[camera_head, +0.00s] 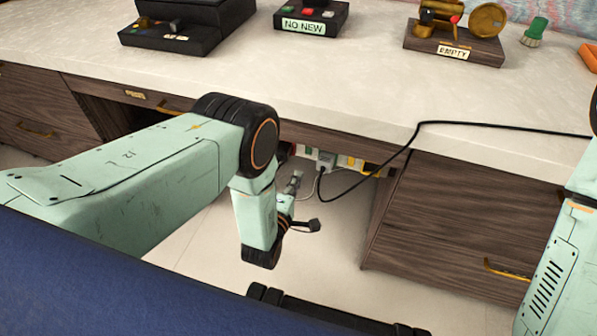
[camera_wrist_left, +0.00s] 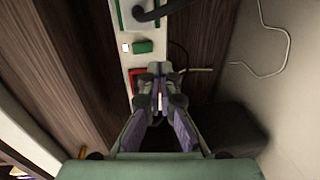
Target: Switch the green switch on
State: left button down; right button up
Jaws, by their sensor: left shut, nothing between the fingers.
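In the left wrist view a pale strip under the desk carries a green switch (camera_wrist_left: 142,47) and a red switch (camera_wrist_left: 136,78). The strip also shows under the desk edge in the head view (camera_head: 325,157). I cannot tell whether the green switch is on. My left gripper (camera_wrist_left: 159,70) is shut and empty, its fingertips over or beside the red switch and just below the green one in the picture. It is small in the head view (camera_head: 294,182), under the desk front. My right gripper is out of view; only part of the right arm shows at the right edge.
A black plug and cord (camera_wrist_left: 150,14) sit on the strip above the green switch. A black cable (camera_head: 420,124) runs over the desktop (camera_head: 350,85) and down to the strip. Wooden drawers (camera_head: 450,215) flank the opening on the right. A loose pale cable (camera_wrist_left: 270,48) lies on the floor.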

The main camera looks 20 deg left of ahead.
pick_arm(q)
jog(key=s+f+p, duration=0.1)
jog(key=s, duration=0.6)
jog(key=shift+p, duration=0.4)
jog(key=shift+s+a, duration=0.1)
jog(key=shift+s, duration=0.1)
